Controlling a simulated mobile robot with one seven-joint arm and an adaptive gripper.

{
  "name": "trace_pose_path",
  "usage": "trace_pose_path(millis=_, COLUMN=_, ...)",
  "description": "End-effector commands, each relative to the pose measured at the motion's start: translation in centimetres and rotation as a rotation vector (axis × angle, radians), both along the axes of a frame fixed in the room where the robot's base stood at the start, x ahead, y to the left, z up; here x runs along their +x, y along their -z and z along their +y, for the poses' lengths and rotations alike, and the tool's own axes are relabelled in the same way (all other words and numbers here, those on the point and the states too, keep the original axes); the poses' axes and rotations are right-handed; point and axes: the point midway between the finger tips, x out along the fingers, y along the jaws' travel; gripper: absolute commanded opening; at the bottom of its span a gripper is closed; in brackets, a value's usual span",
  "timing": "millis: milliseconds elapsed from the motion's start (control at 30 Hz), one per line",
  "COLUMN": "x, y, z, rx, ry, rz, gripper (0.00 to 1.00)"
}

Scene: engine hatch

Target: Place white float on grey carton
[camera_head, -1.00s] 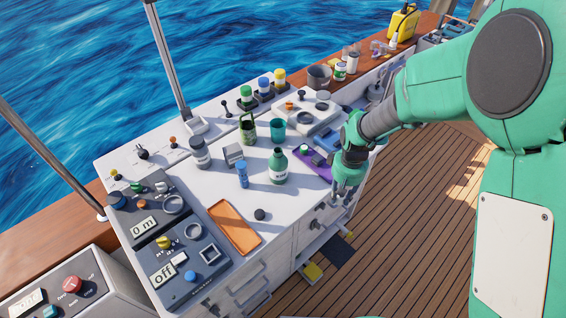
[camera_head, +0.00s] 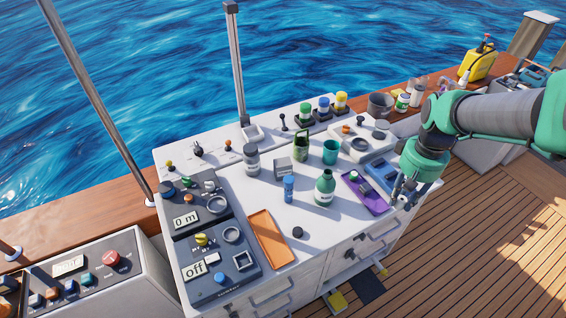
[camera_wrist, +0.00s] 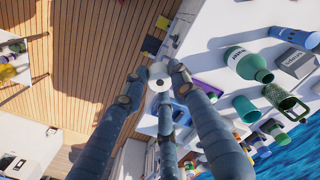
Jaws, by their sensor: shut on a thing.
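The white float (camera_wrist: 158,78) is a small round white piece with a dark hole, held between the fingertips of my gripper (camera_wrist: 158,86) in the wrist view. In the head view my gripper (camera_head: 402,194) hangs off the right edge of the white counter, beside the purple tray, with a bit of the float (camera_head: 403,203) showing low between the fingers. The grey carton (camera_head: 283,167) is a small box standing upright in the middle of the counter, left of my gripper. It also shows in the wrist view (camera_wrist: 296,63), with nothing seen on its top.
Near the carton stand a green bottle (camera_head: 325,187), a blue bottle (camera_head: 289,189), a grey jar (camera_head: 251,160), a green can (camera_head: 301,146) and a teal cup (camera_head: 330,152). A purple tray (camera_head: 374,205) lies between them and my gripper. An orange tray (camera_head: 268,238) is at the front.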

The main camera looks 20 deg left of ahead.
Motion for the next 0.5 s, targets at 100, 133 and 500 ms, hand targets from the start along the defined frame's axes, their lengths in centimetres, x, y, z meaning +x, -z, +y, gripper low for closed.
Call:
trace_pose_path(millis=100, x=0.6, y=-1.0, z=0.5, rx=0.000, ry=-0.002, rz=0.002, gripper=0.13)
trace_pose_path(millis=133, x=0.8, y=-1.1, z=0.7, rx=0.000, ry=-0.002, rz=0.001, gripper=0.13)
trace_pose_path(millis=500, x=4.1, y=-2.3, z=3.7, rx=0.000, ry=-0.002, rz=0.001, gripper=0.13)
